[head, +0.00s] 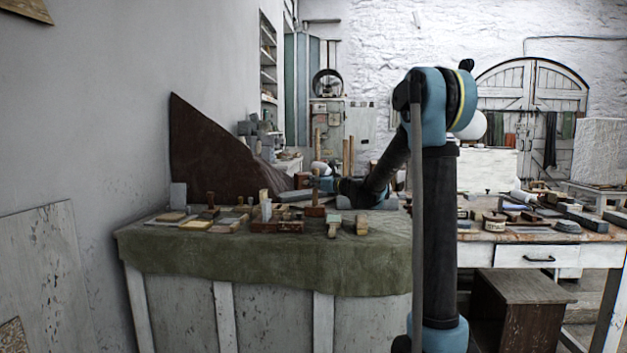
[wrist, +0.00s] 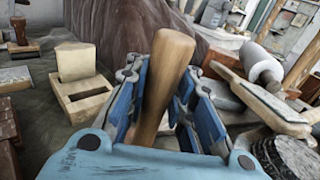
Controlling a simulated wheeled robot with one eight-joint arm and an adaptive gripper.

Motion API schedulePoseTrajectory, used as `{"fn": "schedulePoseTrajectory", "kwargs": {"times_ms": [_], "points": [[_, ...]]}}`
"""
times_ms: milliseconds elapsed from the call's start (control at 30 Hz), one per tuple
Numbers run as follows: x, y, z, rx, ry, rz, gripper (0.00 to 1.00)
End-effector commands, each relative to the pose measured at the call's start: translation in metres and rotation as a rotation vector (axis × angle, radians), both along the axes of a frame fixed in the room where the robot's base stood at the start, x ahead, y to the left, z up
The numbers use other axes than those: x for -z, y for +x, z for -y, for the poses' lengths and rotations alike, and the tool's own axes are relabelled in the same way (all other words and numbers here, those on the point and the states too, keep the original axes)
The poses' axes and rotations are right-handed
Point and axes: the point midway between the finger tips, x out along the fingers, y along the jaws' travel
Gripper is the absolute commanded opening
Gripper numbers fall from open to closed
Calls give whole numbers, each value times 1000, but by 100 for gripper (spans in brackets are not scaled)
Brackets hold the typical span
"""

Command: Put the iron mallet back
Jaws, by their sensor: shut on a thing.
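A wooden handle (wrist: 165,75) stands tilted between the blue-padded fingers of my gripper (wrist: 163,85) in the wrist view. The fingers are shut on it. I take it to be the iron mallet's handle; its head is hidden below the fingers. In the head view my gripper (head: 325,184) is low over the far part of the cloth-covered bench (head: 340,255), among tools. Several upright wooden handles show around there, and I cannot tell for sure which is the held one.
A pale wooden block tool (wrist: 78,75) lies left of my gripper in the wrist view. A wooden board with a grey roller (wrist: 262,62) and a dark round thing (wrist: 285,155) are close on the right. A dark brown sheet (head: 215,150) rises behind the bench. Several small tools crowd the bench front.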

Motion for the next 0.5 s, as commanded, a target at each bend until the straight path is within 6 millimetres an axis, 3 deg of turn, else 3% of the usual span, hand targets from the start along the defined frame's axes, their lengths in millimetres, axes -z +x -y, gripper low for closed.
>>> {"fn": "schedulePoseTrajectory", "kwargs": {"times_ms": [167,200,300,500], "points": [[0,0,0,0,1,-1,0],[1,0,0,0,0,0,18],[1,0,0,0,0,0,41],[1,0,0,0,0,0,43]]}}
